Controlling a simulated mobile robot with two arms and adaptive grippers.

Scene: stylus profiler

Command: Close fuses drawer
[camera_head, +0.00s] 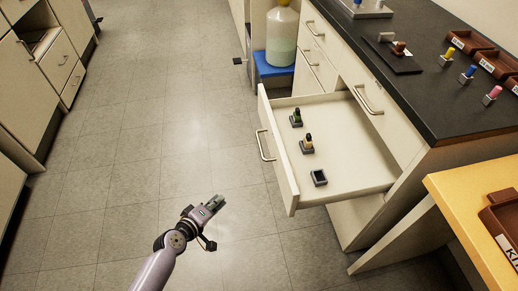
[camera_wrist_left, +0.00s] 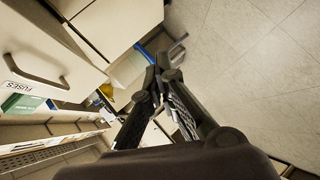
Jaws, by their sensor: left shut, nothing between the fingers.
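A cream drawer (camera_head: 278,160) stands pulled out from the cabinet in the head view, its bar handle (camera_head: 264,145) facing left. Inside it are several small dark holders, one with a green part (camera_head: 296,117) and one with a tan part (camera_head: 307,143). The left wrist view shows a drawer front (camera_wrist_left: 60,50) with a bar handle and a FUSES label (camera_wrist_left: 18,85); I cannot be sure it is the same drawer. My left gripper (camera_head: 216,202) is shut and empty, left of and apart from the open drawer. Its fingers (camera_wrist_left: 163,72) show in the wrist view. My right gripper is not in view.
A jug (camera_head: 282,38) sits on a blue box (camera_head: 270,68) behind the drawer. The black counter (camera_head: 425,95) holds brown bins (camera_head: 468,42) and small coloured parts. A yellow table (camera_head: 465,190) stands at right. The tiled floor (camera_head: 150,110) at left is clear.

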